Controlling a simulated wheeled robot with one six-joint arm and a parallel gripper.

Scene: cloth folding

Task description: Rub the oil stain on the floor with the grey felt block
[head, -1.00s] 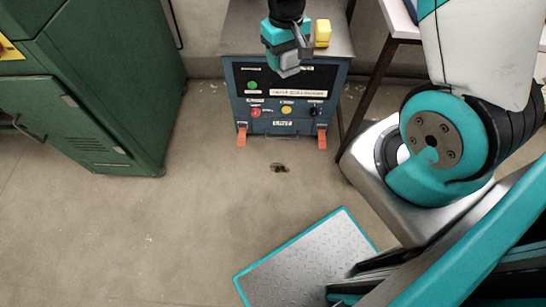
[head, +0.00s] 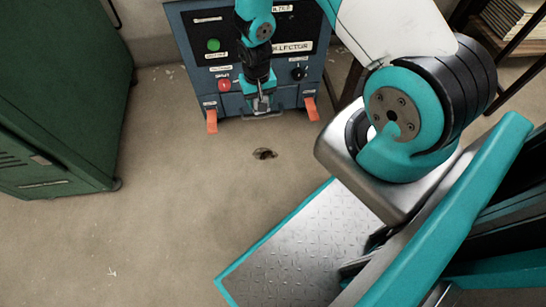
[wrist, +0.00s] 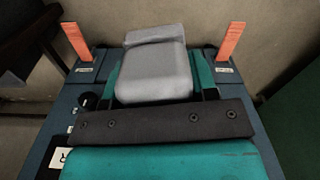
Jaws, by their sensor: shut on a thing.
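The oil stain (head: 264,153) is a small dark patch on the bare concrete floor in front of the blue machine, in the head view. My gripper (head: 262,97) is just above it in the picture, in front of the machine's lower panel. It is shut on the grey felt block (wrist: 155,72), which fills the upper middle of the wrist view. In the head view the block (head: 262,104) shows only as a small grey shape at the gripper's tip. The block looks apart from the stain. I cannot make out the stain in the wrist view.
A green cabinet (head: 60,100) is at the left. A dark-legged table (head: 500,40) is at the upper right. The floor left of the stain is clear.

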